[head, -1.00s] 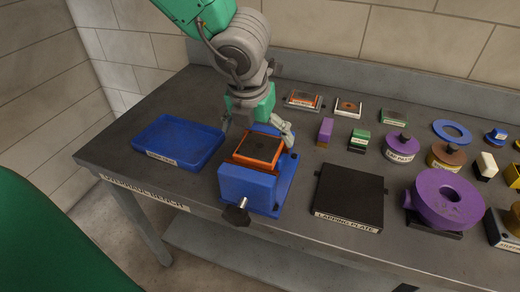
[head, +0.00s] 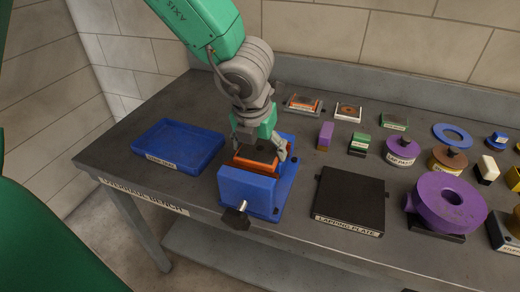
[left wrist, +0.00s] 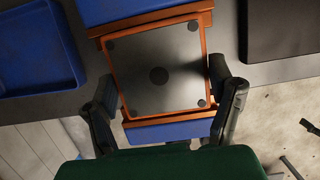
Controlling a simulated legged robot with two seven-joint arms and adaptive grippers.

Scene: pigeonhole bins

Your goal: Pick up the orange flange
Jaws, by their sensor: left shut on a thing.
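The orange flange (head: 252,158) looks like a square plate with a dark grey top. It sits in the blue vise (head: 250,188) on the bench. My left gripper (head: 262,150) is over the vise, pointing down, shut on the flange from two opposite sides. Its fingers (left wrist: 167,92) flank the plate in the left wrist view. Orange strips lie along the blue jaws. Whether the flange is clear of the vise cannot be told. My right gripper is not in view.
A blue tray (head: 150,148) is left of the vise and looks empty. Several small parts stand along the back right. The bench has bare room between tray and wall.

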